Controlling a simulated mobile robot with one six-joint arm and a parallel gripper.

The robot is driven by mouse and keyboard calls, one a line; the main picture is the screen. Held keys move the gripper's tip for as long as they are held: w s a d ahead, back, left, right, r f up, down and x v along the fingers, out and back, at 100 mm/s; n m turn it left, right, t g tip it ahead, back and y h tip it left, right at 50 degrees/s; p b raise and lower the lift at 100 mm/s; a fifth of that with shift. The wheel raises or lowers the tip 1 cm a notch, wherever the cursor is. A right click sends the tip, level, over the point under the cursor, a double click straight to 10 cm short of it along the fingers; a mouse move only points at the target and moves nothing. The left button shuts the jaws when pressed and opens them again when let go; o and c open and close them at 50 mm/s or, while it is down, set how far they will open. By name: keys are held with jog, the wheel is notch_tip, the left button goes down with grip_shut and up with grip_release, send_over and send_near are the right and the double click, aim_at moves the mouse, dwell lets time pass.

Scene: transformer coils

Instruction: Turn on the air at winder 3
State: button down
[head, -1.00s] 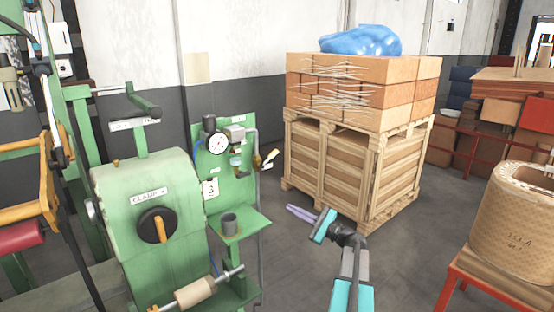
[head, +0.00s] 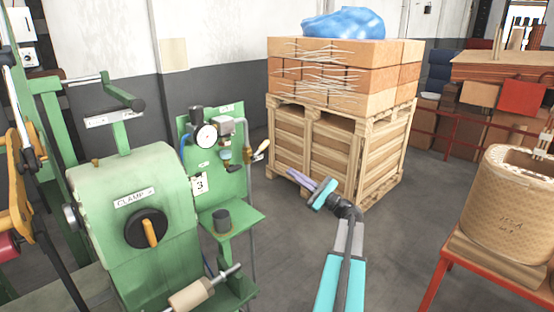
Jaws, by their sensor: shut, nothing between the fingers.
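The winder (head: 135,200) is a green machine at the left, with a black knob (head: 146,228) with an orange pointer under a CLAMP label. Beside it stands a green air panel (head: 228,180) with a white card marked 3 (head: 199,184). The panel carries a round gauge (head: 206,135) and a valve with a cream handle (head: 261,150) at its right edge, pointing up and right. My gripper (head: 297,180) is shut and empty, with purple fingers. It is to the right of and below the valve handle, apart from it, in front of the wooden crate.
A slatted wooden crate (head: 320,150) on a pallet stands behind my gripper, with brown cartons (head: 330,75) and a blue bag (head: 343,22) on top. A large coil (head: 510,205) sits on a red stand at right. Grey floor is clear between.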

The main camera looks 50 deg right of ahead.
aim_at(260, 149)
jog(key=shift+w, duration=0.1)
jog(key=w+a+r+p, duration=0.3)
jog(key=w+r+p, duration=0.2)
jog(key=w+r, duration=0.2)
jog(key=shift+w+a, duration=0.2)
jog(key=shift+w, duration=0.35)
dwell(0.3)
dwell(0.3)
jog(key=shift+b, duration=0.4)
